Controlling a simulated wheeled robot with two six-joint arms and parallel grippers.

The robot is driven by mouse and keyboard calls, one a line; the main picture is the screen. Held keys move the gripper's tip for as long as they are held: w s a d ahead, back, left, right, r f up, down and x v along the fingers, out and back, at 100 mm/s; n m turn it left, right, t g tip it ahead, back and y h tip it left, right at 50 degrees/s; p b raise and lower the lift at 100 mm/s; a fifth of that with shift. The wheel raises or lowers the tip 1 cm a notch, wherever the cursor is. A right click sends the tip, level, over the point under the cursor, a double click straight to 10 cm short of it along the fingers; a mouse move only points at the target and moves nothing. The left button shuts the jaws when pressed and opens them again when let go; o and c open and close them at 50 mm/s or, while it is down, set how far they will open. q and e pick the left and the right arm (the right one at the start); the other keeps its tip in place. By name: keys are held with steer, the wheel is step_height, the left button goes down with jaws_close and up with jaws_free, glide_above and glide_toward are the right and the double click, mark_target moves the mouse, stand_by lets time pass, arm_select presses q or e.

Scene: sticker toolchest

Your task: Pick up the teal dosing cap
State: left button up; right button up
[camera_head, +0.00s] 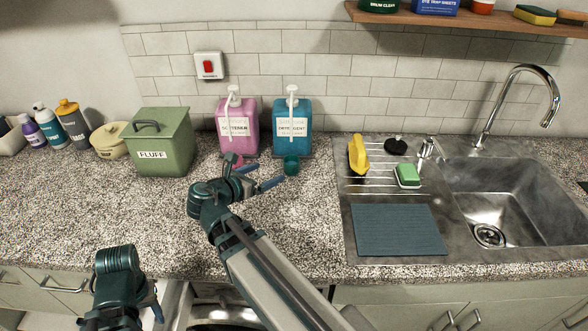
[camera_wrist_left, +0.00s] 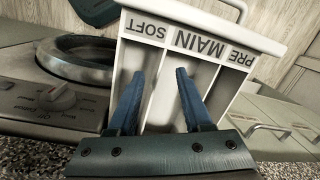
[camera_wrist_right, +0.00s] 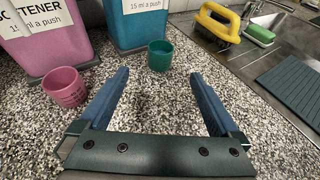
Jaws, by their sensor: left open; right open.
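The teal dosing cap (camera_wrist_right: 160,56) stands upright on the speckled counter in front of the teal detergent dispenser (camera_wrist_right: 139,22). It also shows in the head view (camera_head: 291,165), just beyond my right gripper. My right gripper (camera_head: 276,177) is open and empty over the counter. In the right wrist view its fingers (camera_wrist_right: 160,85) point toward the cap, which lies beyond the tips and between their lines. My left gripper (camera_head: 157,300) is low at the counter's front edge. In the left wrist view its open, empty fingers (camera_wrist_left: 160,78) are over a white drawer labelled SOFT, MAIN and PRE (camera_wrist_left: 213,65).
A pink dosing cap (camera_wrist_right: 64,87) stands left of the teal one, before the pink softener dispenser (camera_head: 238,128). A green FLUFF bin (camera_head: 160,145) is further left. At right are the sink (camera_head: 500,200), a yellow brush (camera_head: 357,155) and a green sponge (camera_head: 407,175).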

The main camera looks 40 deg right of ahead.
arm_select(q)
step_height(320, 180, down, 2)
steer(key=shift+f+b, duration=0.15)
steer(key=shift+b, duration=0.7)
arm_select(e)
glide_toward(296, 159)
steer(key=shift+w+a+f, duration=0.1)
steer(key=shift+w+f, duration=0.05)
steer(key=shift+f, duration=0.3)
arm_select(q)
steer(key=shift+f+b, duration=0.75)
arm_select(e)
steer(key=shift+r+x, duration=0.15)
steer(key=shift+x, duration=1.35)
steer(key=shift+r+x, duration=0.15)
steer(key=shift+x, duration=1.35)
steer(key=c, duration=1.4)
arm_select(q)
steer(key=shift+r, duration=0.1)
arm_select(e)
steer(key=shift+r, duration=0.1)
